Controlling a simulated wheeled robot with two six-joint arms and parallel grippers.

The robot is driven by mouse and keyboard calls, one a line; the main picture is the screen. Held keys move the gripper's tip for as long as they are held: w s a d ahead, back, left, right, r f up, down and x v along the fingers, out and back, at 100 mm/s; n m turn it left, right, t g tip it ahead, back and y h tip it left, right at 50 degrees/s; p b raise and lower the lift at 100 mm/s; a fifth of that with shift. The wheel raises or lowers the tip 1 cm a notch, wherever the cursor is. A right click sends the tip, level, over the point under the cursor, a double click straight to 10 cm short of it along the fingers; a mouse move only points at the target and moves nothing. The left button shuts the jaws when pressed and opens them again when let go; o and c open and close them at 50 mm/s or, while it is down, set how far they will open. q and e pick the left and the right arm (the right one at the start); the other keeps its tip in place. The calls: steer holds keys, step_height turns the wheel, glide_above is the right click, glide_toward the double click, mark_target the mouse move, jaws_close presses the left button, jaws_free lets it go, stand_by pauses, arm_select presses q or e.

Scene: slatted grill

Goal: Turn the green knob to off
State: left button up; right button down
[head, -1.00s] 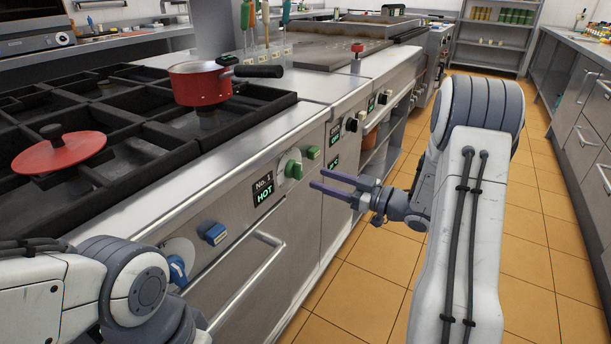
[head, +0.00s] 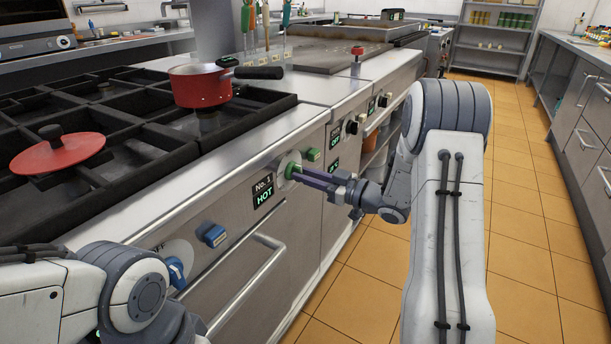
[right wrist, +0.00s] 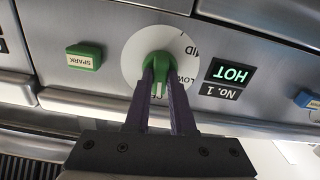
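The green knob (head: 290,170) is on a white dial on the front panel, right of the display (head: 263,192) reading "No. 1 HOT". In the right wrist view, the knob (right wrist: 158,64) is upside down, with "LOW" and part of another word on its dial (right wrist: 184,55). My right gripper (head: 303,174) is at the knob, its purple fingers on either side of the knob's grip. In the right wrist view, the fingers (right wrist: 160,82) partly cover it. Whether they press on it is unclear. My left gripper is out of view.
A green SPARK button (head: 313,155) sits right of the knob. A blue button (head: 214,235) and a blue knob (head: 176,271) are nearer on the panel. An oven handle (head: 252,278) sticks out below. A red pot (head: 199,86) stands on the grate. The tiled floor is clear.

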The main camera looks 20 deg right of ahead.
steer(key=shift+m+p, duration=0.7)
steer(key=shift+p, duration=0.3)
steer(key=c, duration=0.8)
jaws_free()
steer(key=shift+o, duration=0.2)
steer(key=p+v, duration=0.1)
steer(key=v, duration=0.9)
steer(key=shift+s, duration=0.25)
steer(key=shift+d, duration=0.15)
